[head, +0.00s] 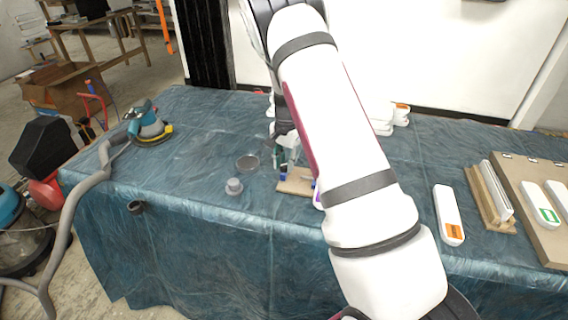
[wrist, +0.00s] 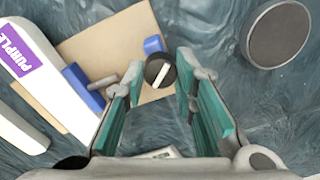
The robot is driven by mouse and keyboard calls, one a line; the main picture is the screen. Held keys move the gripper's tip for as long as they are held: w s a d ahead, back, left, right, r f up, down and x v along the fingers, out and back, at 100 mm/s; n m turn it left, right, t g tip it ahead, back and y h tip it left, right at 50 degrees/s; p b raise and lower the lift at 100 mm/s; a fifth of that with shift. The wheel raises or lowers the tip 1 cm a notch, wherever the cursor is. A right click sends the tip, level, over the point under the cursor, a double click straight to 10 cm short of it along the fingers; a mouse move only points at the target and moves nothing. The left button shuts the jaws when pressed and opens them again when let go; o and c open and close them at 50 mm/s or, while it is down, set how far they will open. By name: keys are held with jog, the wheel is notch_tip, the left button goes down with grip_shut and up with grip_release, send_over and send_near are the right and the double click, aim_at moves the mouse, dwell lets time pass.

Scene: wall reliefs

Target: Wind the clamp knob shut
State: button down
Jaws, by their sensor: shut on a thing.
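The clamp knob (wrist: 153,69) is a small dark disc with a pale bar across it. My gripper (wrist: 162,80), with teal pads, is shut on the knob, one finger on each side. The knob stands over a light wooden board (wrist: 105,40) with two blue clamp blocks (wrist: 80,82). A pale rod shows between the blocks. A white piece with a purple label reading PURPLE (wrist: 35,55) lies at the board's left. In the head view my arm hides most of the clamp; part of the board (head: 293,188) shows below my gripper (head: 285,163).
A round grey disc (wrist: 278,36) lies right of the clamp in the wrist view. In the head view, a small grey knobbed piece (head: 233,187) and a sander (head: 149,124) are at left. A white piece with an orange label (head: 448,212) and a rack (head: 490,197) are at right.

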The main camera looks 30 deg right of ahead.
aim_at(285, 165)
dwell(0.3)
jog(key=c, duration=1.3)
grip_release()
notch_tip(285, 165, up, 12)
jog(key=shift+s, duration=0.15)
